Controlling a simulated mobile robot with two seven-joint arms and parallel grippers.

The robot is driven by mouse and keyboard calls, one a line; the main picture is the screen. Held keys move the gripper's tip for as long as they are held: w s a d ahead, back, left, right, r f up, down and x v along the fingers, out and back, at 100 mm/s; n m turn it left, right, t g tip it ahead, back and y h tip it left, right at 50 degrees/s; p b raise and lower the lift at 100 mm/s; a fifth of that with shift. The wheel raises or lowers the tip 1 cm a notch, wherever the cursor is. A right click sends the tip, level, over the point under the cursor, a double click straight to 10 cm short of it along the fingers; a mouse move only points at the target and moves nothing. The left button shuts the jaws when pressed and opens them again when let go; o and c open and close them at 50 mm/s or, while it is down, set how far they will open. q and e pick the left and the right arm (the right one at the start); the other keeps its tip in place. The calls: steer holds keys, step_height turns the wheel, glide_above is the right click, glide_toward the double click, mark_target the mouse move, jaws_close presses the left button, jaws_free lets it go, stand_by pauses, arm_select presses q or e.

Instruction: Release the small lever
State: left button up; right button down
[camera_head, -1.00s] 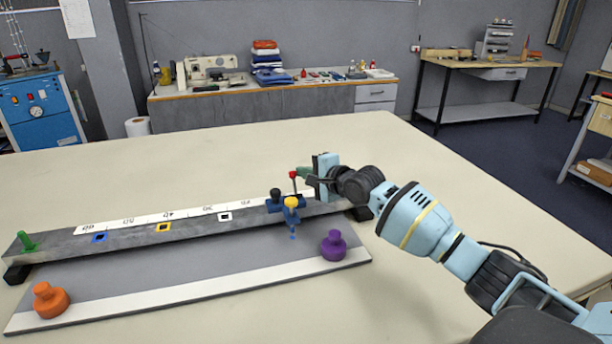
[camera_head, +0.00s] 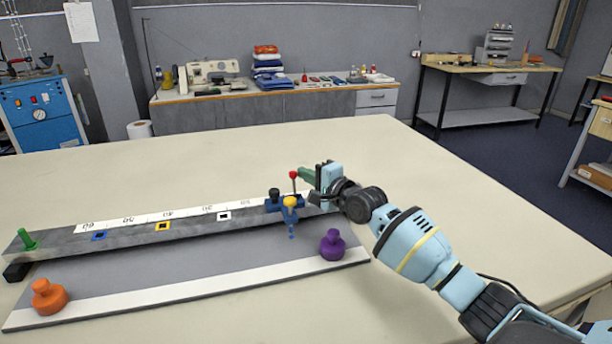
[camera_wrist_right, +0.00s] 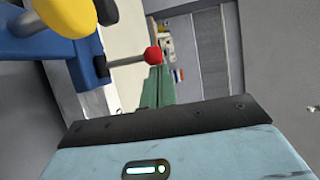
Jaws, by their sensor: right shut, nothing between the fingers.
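The small lever (camera_head: 294,183) is a thin rod with a red ball tip, standing up from the blue carriage (camera_head: 270,206) on the grey rail. The carriage also bears a yellow knob (camera_head: 290,202) and a black knob (camera_head: 274,194). My right gripper (camera_head: 304,174) is shut and empty, its green fingertips just right of the red ball. In the right wrist view the red ball (camera_wrist_right: 153,55) shows at the green fingertips (camera_wrist_right: 155,76); I cannot tell whether they touch. My left gripper is not in view.
The grey rail (camera_head: 130,236) has a white scale (camera_head: 150,218) and blue, yellow and white square markers. An orange knob (camera_head: 48,296) and a purple knob (camera_head: 332,245) stand on the grey base board. The cloth table (camera_head: 420,180) is clear behind the rail.

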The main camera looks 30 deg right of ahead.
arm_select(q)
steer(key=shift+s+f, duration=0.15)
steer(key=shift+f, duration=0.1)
arm_select(e)
steer(key=shift+s+a+n+t+y, duration=0.25)
steer(key=shift+s+n+t, duration=0.2)
steer(key=shift+t, duration=0.25)
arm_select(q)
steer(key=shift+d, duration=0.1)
arm_select(e)
steer(key=shift+s+a+f, duration=0.1)
steer(key=shift+s, duration=0.35)
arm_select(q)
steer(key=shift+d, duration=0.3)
arm_select(e)
steer(key=shift+s, duration=0.25)
stand_by(1.0)
stand_by(0.5)
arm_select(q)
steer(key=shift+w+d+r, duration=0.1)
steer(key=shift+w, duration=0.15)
arm_select(e)
steer(key=shift+w, duration=0.1)
